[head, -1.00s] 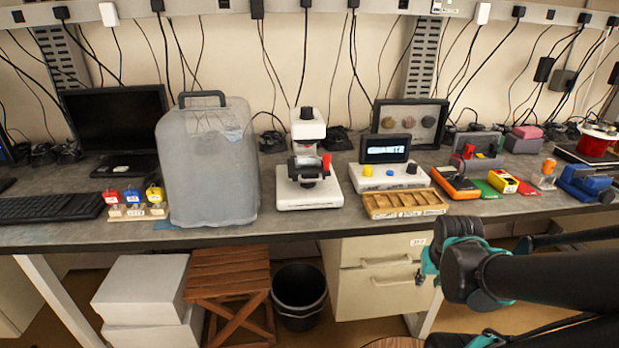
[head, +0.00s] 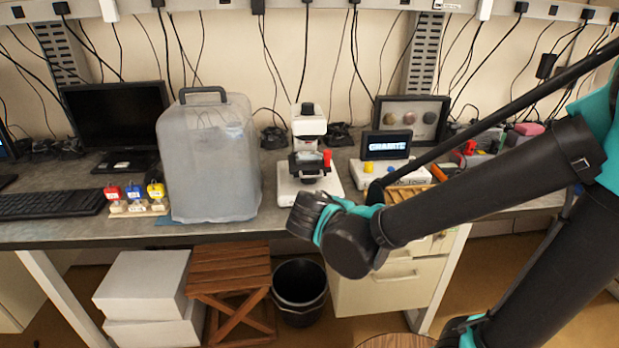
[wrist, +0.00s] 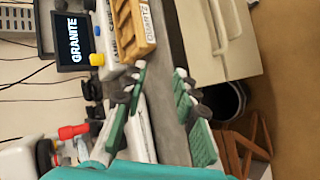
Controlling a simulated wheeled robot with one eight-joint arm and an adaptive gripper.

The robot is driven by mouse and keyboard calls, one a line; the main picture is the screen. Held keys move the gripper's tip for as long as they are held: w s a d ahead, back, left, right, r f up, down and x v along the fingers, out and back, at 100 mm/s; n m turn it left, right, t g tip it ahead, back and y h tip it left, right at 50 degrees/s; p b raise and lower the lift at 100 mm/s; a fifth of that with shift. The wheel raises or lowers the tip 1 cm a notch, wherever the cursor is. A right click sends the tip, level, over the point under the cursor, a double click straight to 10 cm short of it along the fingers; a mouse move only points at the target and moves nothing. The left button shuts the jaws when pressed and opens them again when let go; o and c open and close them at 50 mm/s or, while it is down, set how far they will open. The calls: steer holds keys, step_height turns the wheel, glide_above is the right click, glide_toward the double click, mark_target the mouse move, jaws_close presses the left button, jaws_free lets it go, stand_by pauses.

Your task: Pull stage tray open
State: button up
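A white microscope-like device (head: 309,140) stands on the bench in the head view, with a dark stage part (head: 306,163) and a red knob (head: 327,157) on its right side. I take that dark part to be the stage tray; its opening is too small to judge. The red knob also shows at lower left in the wrist view (wrist: 74,131). My gripper (wrist: 160,70) is open and empty, its green-padded fingers apart over the bench's front edge. In the head view my wrist is in front of the bench, below and near the device's base; the fingers are unclear there.
A wooden compartment tray (wrist: 134,28) and a console whose screen reads GRANITE (head: 386,145) lie right of the device. A large translucent container (head: 208,160) stands left. Below are drawers (head: 390,288), a black bin (head: 299,290) and a wooden stool (head: 228,275).

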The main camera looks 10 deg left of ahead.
steer(key=s+a+r+n+t+y, duration=0.25)
steer(key=s+a+r, duration=0.2)
steer(key=a, duration=0.55)
steer(key=n+t, duration=0.2)
steer(key=t, duration=0.1)
glide_toward(310, 177)
steer(key=shift+y, duration=0.25)
steer(key=w, duration=0.3)
steer(key=w+f, duration=0.1)
steer(key=w, duration=0.3)
steer(key=w+d+f, duration=0.1)
steer(key=w, duration=0.2)
steer(key=shift+w, duration=0.15)
jaws_close()
